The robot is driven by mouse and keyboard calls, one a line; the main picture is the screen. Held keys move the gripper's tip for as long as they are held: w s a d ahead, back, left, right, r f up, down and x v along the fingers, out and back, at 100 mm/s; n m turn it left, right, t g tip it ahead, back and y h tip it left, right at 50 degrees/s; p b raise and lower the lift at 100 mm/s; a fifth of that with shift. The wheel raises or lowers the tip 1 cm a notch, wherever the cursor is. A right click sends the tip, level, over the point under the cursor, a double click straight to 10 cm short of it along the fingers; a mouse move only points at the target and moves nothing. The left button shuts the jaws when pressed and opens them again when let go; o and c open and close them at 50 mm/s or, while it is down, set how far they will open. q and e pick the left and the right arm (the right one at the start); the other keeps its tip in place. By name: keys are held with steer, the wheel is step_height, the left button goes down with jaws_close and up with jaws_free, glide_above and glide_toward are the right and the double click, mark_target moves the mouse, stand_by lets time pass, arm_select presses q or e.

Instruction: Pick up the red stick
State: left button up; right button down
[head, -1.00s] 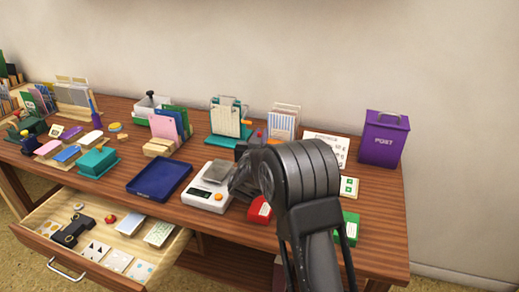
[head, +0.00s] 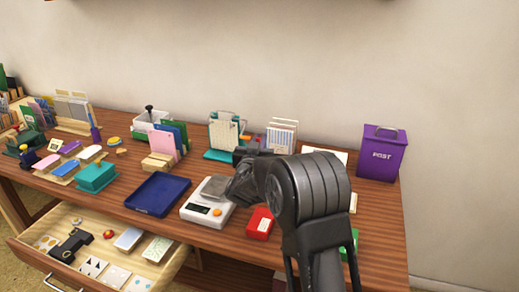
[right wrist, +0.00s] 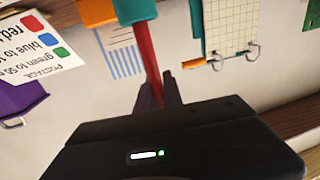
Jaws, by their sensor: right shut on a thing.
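The red stick (right wrist: 150,60) shows in the right wrist view, running from between my gripper's fingers toward a teal block (right wrist: 135,10) at the top edge. My right gripper (right wrist: 158,95) is shut on the stick. In the head view my dark right arm comes in from below and its bent links hide most of the gripper. A small red spot beside dark parts there is too small to identify surely. My left gripper is not in view.
A white scale (head: 205,212), a blue tray (head: 158,194) and a red box (head: 259,223) stand near my arm. Behind are a teal calendar stand (head: 224,132), an envelope rack (head: 282,137) and a purple post box (head: 382,153). An open drawer (head: 155,268) sticks out at the front left.

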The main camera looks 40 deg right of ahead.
step_height(320, 180, up, 7)
steer(key=p, duration=0.1)
steer(key=shift+f, duration=0.2)
steer(key=c, duration=2)
jaws_free()
jaws_close()
steer(key=shift+a, duration=0.1)
